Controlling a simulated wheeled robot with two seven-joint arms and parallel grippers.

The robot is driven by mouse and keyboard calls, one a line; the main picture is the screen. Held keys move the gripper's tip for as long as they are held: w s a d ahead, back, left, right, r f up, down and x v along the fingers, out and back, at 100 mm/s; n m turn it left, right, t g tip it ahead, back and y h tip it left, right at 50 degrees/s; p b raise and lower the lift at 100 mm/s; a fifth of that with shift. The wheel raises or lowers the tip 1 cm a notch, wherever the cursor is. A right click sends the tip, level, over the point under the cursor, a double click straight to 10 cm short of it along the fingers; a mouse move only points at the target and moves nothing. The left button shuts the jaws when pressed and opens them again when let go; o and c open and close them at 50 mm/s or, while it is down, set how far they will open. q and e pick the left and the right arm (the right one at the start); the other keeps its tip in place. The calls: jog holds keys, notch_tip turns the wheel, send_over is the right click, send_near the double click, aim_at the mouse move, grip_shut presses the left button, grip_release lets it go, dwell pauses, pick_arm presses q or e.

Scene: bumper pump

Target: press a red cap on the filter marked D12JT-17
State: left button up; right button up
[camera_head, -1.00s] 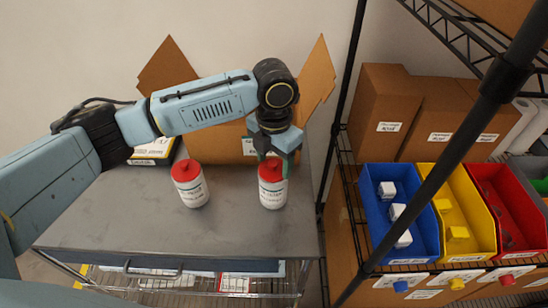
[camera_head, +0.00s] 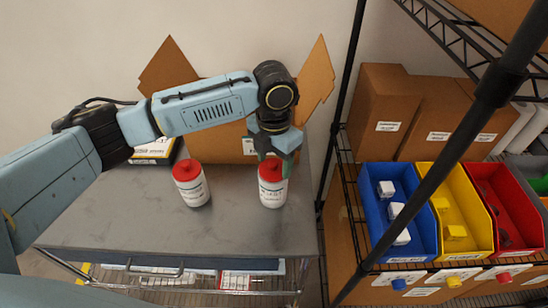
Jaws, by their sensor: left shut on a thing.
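Two white filters with red tops and printed labels stand upright on the grey cart top. The left filter (camera_head: 193,190) has its red cap (camera_head: 186,171) on and stands free. The right filter (camera_head: 272,193) stands under my left gripper (camera_head: 271,163), with a red cap (camera_head: 270,171) on its top. My left gripper points down and its fingers are shut on that red cap. The label print is too small to read, so I cannot tell which filter is D12JT-17. My right gripper is not in view.
The grey cart top (camera_head: 130,215) is clear in front of the filters. An open cardboard box stands behind. A wire shelf to the right holds a blue bin (camera_head: 378,235), a yellow bin (camera_head: 470,243) and a red bin (camera_head: 520,235). A black post (camera_head: 440,170) crosses in front.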

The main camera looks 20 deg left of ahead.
pick_arm(q)
jog(key=shift+r+p, duration=0.1)
jog(key=shift+p, duration=0.35)
jog(key=shift+f+p, duration=0.25)
jog(key=shift+p, duration=0.15)
dwell(1.1)
jog(key=shift+p, duration=0.45)
dwell(0.3)
jog(key=o, duration=1.3)
jog(key=shift+o, duration=0.2)
jog(key=shift+r+p, duration=3.55)
jog(key=shift+p, duration=0.2)
